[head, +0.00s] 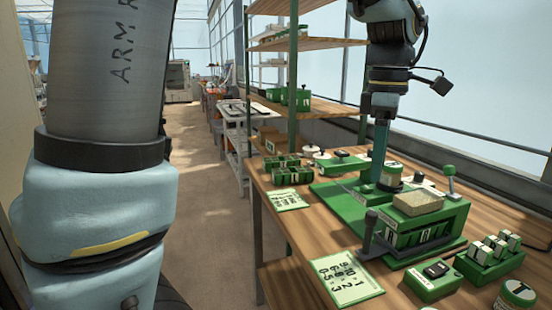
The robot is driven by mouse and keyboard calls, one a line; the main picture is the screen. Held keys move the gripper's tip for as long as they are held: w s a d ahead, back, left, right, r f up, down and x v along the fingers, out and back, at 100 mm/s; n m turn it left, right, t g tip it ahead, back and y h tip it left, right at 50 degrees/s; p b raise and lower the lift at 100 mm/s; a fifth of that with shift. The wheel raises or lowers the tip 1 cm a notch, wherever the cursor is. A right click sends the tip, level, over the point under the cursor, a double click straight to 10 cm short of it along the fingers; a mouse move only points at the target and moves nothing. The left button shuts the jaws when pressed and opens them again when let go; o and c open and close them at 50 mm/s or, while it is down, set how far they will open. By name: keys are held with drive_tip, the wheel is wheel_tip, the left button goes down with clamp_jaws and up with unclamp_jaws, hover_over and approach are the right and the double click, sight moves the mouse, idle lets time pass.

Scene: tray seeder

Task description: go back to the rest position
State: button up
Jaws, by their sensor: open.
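My gripper (379,165) reaches down from the upper right over the green tray seeder (428,228). Its narrow teal fingers are open, seen nearly edge-on, with their tips low beside a small round tin (391,173) with a pale label. I cannot tell whether the fingers touch the tin or stand just in front of it. A tan block (417,202) lies on top of the seeder. A large link of my own arm fills the left of the view.
The wooden bench (310,240) also holds a green box of cells (288,171), printed cards (346,279), a green box with a dark top (433,282) and a rack of white-topped pieces (488,260). Shelves (310,105) rise behind. The aisle floor (205,210) is clear.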

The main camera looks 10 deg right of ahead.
drive_tip(key=w+a+f+m, duration=0.3)
drive_tip(key=w+a+f, duration=0.25)
drive_tip(key=a, duration=0.35)
drive_tip(key=a+f+m, duration=0.4)
drive_tip(key=a+f, duration=0.1)
drive_tip(key=a, duration=0.6)
drive_tip(key=a+f+m+t+p, duration=0.1)
drive_tip(key=a+f+m, duration=0.4)
drive_tip(key=a, duration=0.6)
drive_tip(key=shift+a+t, duration=0.3)
drive_tip(key=shift+a, duration=0.1)
